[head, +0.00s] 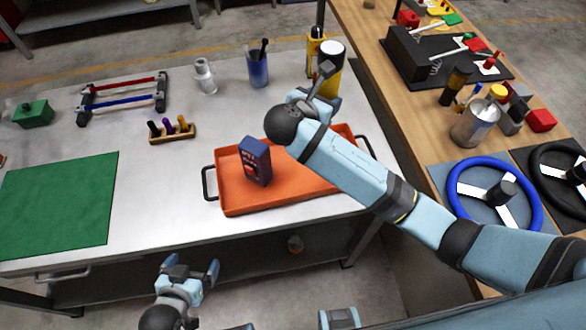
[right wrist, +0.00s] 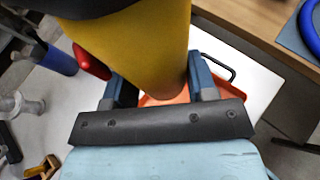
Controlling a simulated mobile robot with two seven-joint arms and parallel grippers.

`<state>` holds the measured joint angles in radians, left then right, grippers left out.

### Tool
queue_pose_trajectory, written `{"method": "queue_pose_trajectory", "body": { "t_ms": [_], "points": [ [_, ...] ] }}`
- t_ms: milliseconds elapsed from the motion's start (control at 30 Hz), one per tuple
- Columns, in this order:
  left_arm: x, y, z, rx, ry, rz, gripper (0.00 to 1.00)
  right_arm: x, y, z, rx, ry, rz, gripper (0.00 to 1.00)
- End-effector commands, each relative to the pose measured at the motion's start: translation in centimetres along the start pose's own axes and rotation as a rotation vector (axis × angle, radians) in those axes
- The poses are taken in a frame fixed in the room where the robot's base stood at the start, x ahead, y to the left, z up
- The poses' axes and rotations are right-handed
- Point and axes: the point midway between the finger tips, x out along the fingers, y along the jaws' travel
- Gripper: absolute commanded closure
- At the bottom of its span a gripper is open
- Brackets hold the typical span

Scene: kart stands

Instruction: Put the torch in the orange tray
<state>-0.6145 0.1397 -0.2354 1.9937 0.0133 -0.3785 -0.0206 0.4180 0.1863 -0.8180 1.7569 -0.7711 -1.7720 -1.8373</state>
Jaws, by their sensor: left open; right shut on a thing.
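The torch is a thick yellow cylinder (head: 330,84) with a black band and a pale round top, near the far right end of the grey table. My right gripper (head: 318,88) is shut on it; in the right wrist view the yellow body (right wrist: 145,50) sits between the two fingers. Whether its base touches the table is hidden. The orange tray (head: 240,205) lies nearer, below my right forearm, which covers part of it. A dark blue box (head: 254,162) stands in the tray. My left gripper (head: 190,272) is open and empty in front of the table.
A wooden tool holder (head: 172,133) is left of the tray. A wooden bench (head: 390,80) with steering wheels runs along the right.

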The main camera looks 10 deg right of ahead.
Motion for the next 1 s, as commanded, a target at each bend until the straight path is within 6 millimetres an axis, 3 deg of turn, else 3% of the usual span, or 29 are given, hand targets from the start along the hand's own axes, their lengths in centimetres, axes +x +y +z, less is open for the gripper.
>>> {"method": "queue_pose_trajectory", "body": {
  "t_ms": [167,600,1000],
  "points": [
    [0.0,-0.1,0.0,0.001,0.001,0.0,0.02,0.8,0.2,-2.4,0.002,0.001,-0.023,0.79],
    [0.0,-0.1,0.0,0.001,0.002,-0.001,0.02,5.1,0.2,-12.8,0.002,0.001,-0.019,0.79],
    [0.2,-0.1,0.3,0.0,0.0,-0.001,0.02,6.7,0.2,-16.5,0.002,0.001,-0.019,0.79]
  ]
}}
